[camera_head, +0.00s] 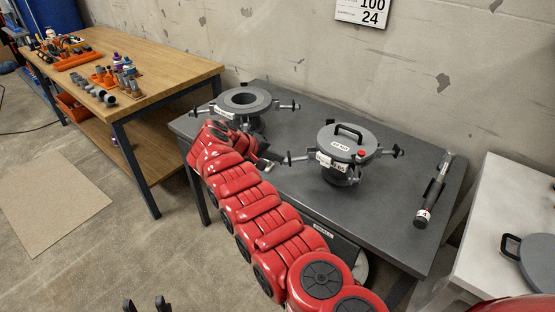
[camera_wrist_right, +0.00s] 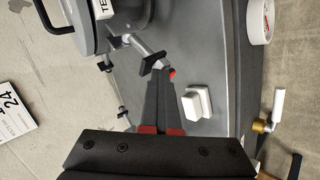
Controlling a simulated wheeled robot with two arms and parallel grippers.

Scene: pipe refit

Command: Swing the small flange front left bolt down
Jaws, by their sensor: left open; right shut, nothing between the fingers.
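The lidded grey flange (camera_head: 345,165) stands on the dark table, with a black handle on its lid; its edge also shows in the right wrist view (camera_wrist_right: 92,38). Its front left bolt (camera_head: 288,158) sticks out sideways, with a dark wing-shaped end (camera_wrist_right: 153,62) in the right wrist view. My right gripper (camera_wrist_right: 167,76) is shut and empty, its tips at or just beside that end; contact is not clear. In the head view, my red right arm partly hides this gripper (camera_head: 268,158). My left gripper (camera_head: 147,304) is open and empty at the bottom edge, far from the flanges.
An open ring flange (camera_head: 222,103) with side bolts stands behind my right arm. A white block (camera_wrist_right: 196,104) lies beside my right fingers. A dark tool (camera_head: 431,192) lies at the table's right. A wooden bench (camera_head: 165,72) with parts stands left.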

